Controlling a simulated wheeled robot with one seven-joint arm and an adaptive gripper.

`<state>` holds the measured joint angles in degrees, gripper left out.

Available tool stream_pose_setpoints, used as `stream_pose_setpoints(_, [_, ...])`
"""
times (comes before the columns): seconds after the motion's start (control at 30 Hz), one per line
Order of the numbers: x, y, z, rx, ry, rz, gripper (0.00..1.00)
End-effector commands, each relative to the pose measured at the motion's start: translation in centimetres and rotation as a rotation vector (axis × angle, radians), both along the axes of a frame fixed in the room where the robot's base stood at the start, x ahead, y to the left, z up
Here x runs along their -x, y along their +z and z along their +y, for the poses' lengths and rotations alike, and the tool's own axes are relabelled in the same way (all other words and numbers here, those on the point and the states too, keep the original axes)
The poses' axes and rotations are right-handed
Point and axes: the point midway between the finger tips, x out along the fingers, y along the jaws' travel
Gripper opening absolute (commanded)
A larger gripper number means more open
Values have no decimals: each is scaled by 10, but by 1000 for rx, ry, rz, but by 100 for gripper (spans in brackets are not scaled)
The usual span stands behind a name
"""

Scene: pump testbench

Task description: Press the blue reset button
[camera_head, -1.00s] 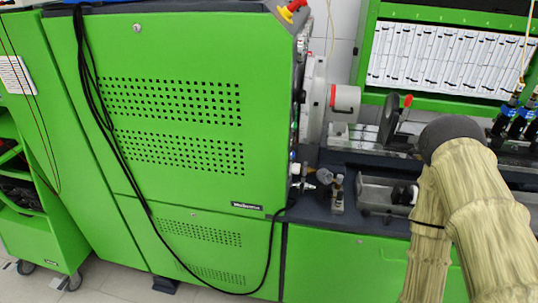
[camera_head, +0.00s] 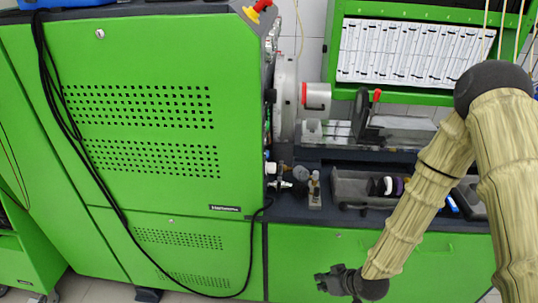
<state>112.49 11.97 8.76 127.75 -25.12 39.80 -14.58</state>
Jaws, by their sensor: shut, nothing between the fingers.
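The blue reset button cannot be told for sure in this view. The right side face of the tall green cabinet (camera_head: 160,60) carries small controls, but it is seen almost edge-on, so they are tiny and unclear. A red and yellow knob (camera_head: 256,10) sits at the cabinet's top right corner. My gripper (camera_head: 324,281) is dark, shut and empty. It hangs at the bottom of the view in front of the lower green panel, below the bench edge and apart from the controls.
A bench top (camera_head: 287,208) with a grey tray (camera_head: 350,187) extends right of the cabinet. A silver cylinder with a red ring (camera_head: 316,97) juts out above it. A black cable (camera_head: 108,187) hangs down the cabinet front. A rack with white charts (camera_head: 410,55) stands behind.

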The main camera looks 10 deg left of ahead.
Motion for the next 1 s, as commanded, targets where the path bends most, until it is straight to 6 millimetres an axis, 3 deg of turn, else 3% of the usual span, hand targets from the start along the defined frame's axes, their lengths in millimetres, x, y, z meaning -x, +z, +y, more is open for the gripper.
stream_pose_setpoints(0.03, [-24,16,6,-14,35,-61,0])
stream_pose_setpoints(0.2, [-92,72,27,-44,164,-259,0])
stream_pose_setpoints(0.5, [-192,191,50,-38,367,-622,0])
stream_pose_setpoints(0.73, [-235,264,55,-5,468,-823,0])
stream_pose_setpoints(0.83, [-243,281,56,5,491,-869,0])
stream_pose_setpoints(1.0, [-247,290,57,11,503,-893,0])
